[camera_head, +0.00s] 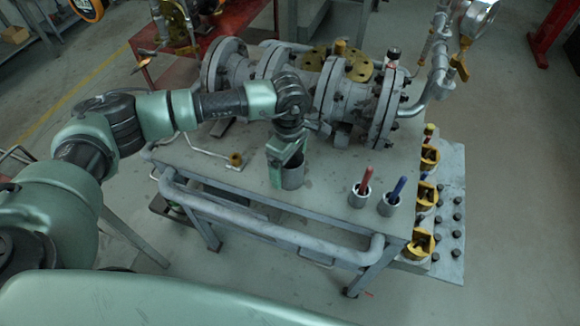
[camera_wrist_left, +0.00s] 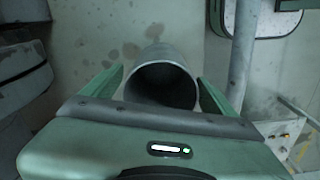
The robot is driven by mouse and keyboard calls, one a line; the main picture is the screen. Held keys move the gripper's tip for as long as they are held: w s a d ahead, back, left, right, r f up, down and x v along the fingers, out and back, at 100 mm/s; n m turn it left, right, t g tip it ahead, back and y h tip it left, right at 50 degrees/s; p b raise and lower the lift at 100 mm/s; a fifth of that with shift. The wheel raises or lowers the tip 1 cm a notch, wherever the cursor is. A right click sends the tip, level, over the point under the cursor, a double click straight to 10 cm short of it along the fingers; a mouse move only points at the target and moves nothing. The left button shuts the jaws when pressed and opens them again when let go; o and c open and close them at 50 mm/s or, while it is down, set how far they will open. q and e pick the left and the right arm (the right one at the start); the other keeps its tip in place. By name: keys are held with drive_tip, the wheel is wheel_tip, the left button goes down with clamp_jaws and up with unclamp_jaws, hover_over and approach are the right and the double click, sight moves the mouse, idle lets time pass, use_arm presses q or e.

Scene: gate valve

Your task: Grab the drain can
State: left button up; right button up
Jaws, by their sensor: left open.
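The drain can is a grey, open-topped metal cylinder (camera_head: 292,174) standing on the grey workbench (camera_head: 240,190), below the valve assembly. My left gripper (camera_head: 283,163) is open and right at the can, covering part of it in the head view. In the left wrist view the can (camera_wrist_left: 162,78) sits between the two green fingers of my left gripper (camera_wrist_left: 160,90), one finger on each side. Its dark, empty-looking opening faces the camera. I cannot tell whether either finger touches the wall. My right gripper is not in view.
The flanged gate valve (camera_head: 330,90) stands behind the can on the bench. Two small cups holding a red marker (camera_head: 366,180) and a blue marker (camera_head: 397,188) stand to the right. A pipe rail (camera_head: 260,232) runs along the front edge.

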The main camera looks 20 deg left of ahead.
use_arm(q)
drive_tip(key=shift+d+f, duration=0.1)
drive_tip(key=shift+f, duration=0.5)
drive_tip(key=c, duration=1.6)
drive_tip(key=shift+r, duration=0.1)
